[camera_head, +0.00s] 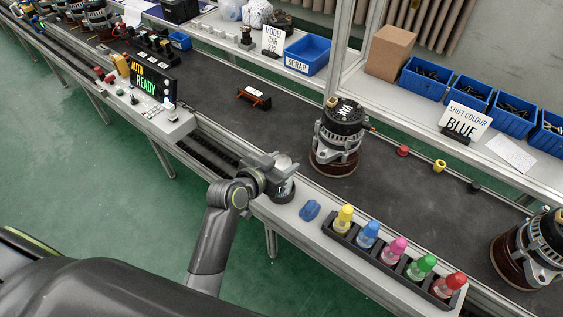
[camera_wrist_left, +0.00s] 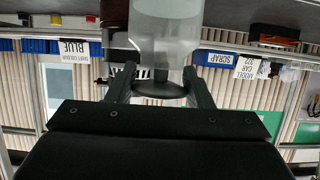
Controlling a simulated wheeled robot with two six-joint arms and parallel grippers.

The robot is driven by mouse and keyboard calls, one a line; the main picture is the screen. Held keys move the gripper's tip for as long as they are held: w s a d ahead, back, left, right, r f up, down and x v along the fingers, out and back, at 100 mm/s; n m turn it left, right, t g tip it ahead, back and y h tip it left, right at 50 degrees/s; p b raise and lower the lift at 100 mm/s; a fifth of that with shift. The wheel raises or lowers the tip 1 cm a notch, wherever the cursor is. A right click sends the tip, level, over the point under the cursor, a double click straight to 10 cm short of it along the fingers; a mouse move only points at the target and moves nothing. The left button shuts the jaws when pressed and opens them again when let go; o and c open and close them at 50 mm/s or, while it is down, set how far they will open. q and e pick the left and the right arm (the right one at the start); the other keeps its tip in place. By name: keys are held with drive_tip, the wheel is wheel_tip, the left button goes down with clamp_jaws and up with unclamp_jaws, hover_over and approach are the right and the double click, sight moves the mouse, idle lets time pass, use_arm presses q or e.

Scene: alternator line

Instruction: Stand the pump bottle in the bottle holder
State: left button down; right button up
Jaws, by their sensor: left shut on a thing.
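The pump bottle (camera_head: 285,163) shows in the head view as a pale round top between the fingers of my left gripper (camera_head: 274,170). In the left wrist view, which is upside down, the clear bottle body (camera_wrist_left: 165,40) runs off the top edge. A dark disc sits at its end between the two fingers of my left gripper (camera_wrist_left: 160,88), which is shut on the bottle. A dark round base (camera_head: 283,194) shows just under the gripper on the pale bench edge. It may be the bottle holder; I cannot tell whether the bottle is inside it or above it. My right gripper is out of view.
A blue object (camera_head: 310,210) lies right of the gripper, before a black rack (camera_head: 358,240) of several coloured-cap bottles. An alternator (camera_head: 338,138) stands behind on the dark belt (camera_head: 225,85). A control panel (camera_head: 150,105) is to the left. The belt left of the alternator is mostly clear.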

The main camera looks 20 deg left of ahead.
use_arm(q)
drive_tip(key=c, duration=0.6)
unclamp_jaws()
drive_tip(key=shift+s+a, duration=0.1)
drive_tip(key=shift+s, duration=0.05)
